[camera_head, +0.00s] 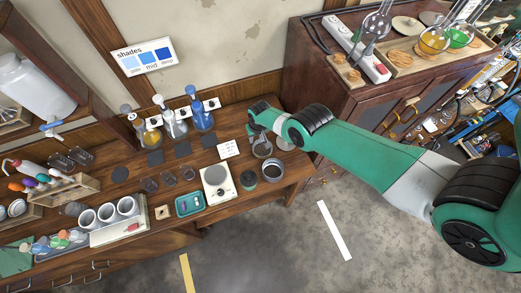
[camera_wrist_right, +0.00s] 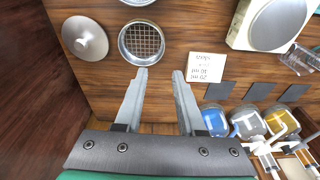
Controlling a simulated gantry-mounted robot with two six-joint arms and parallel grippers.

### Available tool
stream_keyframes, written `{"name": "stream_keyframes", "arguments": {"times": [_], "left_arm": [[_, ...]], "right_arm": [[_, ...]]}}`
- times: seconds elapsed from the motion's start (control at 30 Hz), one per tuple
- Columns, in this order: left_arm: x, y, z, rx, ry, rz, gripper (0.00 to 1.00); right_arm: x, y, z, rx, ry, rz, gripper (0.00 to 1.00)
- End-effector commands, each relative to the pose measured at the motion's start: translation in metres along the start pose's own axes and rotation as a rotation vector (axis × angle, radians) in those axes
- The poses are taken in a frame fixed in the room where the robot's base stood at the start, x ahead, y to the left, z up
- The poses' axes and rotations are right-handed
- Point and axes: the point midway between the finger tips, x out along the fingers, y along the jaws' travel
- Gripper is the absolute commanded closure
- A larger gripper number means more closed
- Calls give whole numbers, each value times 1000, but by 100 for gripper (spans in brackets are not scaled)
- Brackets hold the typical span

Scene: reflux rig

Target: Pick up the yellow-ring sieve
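A round metal sieve (camera_wrist_right: 141,43) with a wire mesh lies just beyond my right fingertips in the right wrist view. I cannot make out a yellow ring on it. In the head view the sieve (camera_head: 262,148) is partly covered by my right gripper. My right gripper (camera_wrist_right: 159,73) is open and empty, its two grey fingers apart above the wooden bench. A round grey lid-like disc (camera_wrist_right: 85,38) with a knob lies beside the sieve. My left gripper is not in view.
A white scale (camera_head: 217,184), a card (camera_head: 229,149) and flasks (camera_head: 202,120) stand to the left. A tall wooden cabinet (camera_head: 300,80) rises on the right.

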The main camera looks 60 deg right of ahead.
Motion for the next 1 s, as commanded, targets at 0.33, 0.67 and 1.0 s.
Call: {"name": "stream_keyframes", "arguments": {"times": [0.33,0.67,1.0], "left_arm": [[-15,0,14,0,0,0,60],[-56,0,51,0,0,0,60],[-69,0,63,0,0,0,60]], "right_arm": [[27,79,7,153,-53,41,61],[75,80,10,151,-52,40,61],[90,81,10,150,-52,40,61]]}}
